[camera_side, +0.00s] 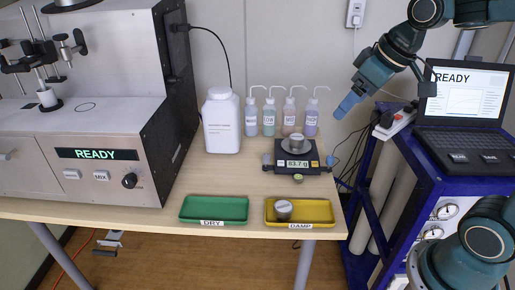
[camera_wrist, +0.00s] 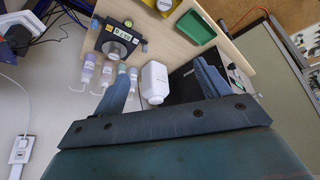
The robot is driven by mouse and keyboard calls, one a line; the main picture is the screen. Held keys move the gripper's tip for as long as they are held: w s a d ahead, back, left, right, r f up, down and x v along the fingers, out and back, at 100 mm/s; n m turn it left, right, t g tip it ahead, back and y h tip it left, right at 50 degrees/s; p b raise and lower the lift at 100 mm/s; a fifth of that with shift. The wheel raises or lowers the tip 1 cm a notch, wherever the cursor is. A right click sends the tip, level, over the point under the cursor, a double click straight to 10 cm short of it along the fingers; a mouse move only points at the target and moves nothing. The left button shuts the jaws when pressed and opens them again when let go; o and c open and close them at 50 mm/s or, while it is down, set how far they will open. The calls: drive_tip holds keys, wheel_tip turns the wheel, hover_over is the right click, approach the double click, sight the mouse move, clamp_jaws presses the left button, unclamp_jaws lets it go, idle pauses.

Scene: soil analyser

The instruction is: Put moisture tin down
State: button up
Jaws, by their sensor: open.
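A grey metal moisture tin (camera_side: 296,142) sits on the pan of the balance (camera_side: 291,164), whose display reads 83.7 g. A second similar tin (camera_side: 283,209) stands in the yellow tray labelled DAMP (camera_side: 320,212), towards its left side. The green tray labelled DRY (camera_side: 213,208) is empty. My gripper (camera_side: 347,104) hangs in the air to the upper right of the balance, clear of both tins. In the wrist view its jaws (camera_wrist: 167,66) are apart with nothing held. The balance (camera_wrist: 106,46) and its tin (camera_wrist: 122,33) show at upper left there.
Several wash bottles (camera_side: 290,115) and a white container (camera_side: 221,122) stand behind the trays. The analyser (camera_side: 85,110), reading READY, fills the left. A laptop (camera_side: 465,105) sits on a blue cart at the right.

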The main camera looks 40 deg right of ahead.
drive_tip(key=s+a+f+m, duration=0.1)
drive_tip(key=s+a+f, duration=0.1)
drive_tip(key=s, duration=1)
drive_tip(key=shift+s+a+f, duration=0.2)
drive_tip(key=shift+s+a, duration=0.05)
drive_tip(key=shift+s, duration=0.1)
